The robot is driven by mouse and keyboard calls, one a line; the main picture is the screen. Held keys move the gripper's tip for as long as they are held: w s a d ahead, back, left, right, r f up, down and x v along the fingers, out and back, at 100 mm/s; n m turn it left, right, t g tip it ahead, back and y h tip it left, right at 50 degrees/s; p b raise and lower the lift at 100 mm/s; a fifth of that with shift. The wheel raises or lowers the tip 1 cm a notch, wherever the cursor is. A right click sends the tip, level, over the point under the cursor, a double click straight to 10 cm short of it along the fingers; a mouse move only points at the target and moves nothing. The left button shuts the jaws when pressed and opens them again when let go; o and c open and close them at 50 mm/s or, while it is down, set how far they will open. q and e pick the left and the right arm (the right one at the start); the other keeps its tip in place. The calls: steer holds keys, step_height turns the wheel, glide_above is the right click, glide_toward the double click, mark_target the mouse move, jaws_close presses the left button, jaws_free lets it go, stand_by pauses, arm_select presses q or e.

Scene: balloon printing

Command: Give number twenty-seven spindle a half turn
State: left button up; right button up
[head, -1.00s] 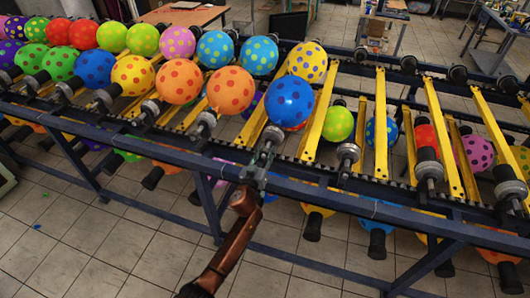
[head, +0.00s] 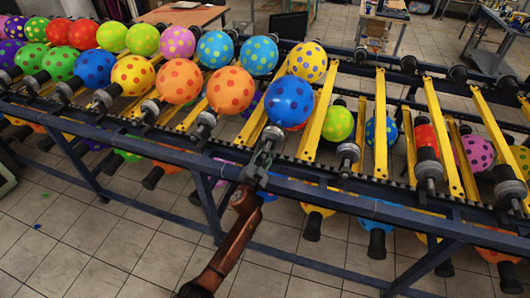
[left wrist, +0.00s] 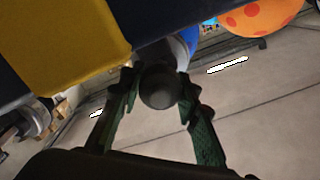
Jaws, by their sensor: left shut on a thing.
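My right gripper is not in view.
The rack's blue front rail (head: 350,203) runs just below the spindles. An orange spotted balloon (head: 230,90) is to the left, and a yellow bar (head: 320,115) is to the right. More balloons hang below. The tiled floor (head: 110,240) in front is open.

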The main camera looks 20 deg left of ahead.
arm_select(q)
steer(key=m, duration=0.5)
steer(key=shift+m, duration=1.4)
steer(key=o, duration=1.2)
steer(key=s, duration=1.2)
steer(key=shift+a, duration=0.15)
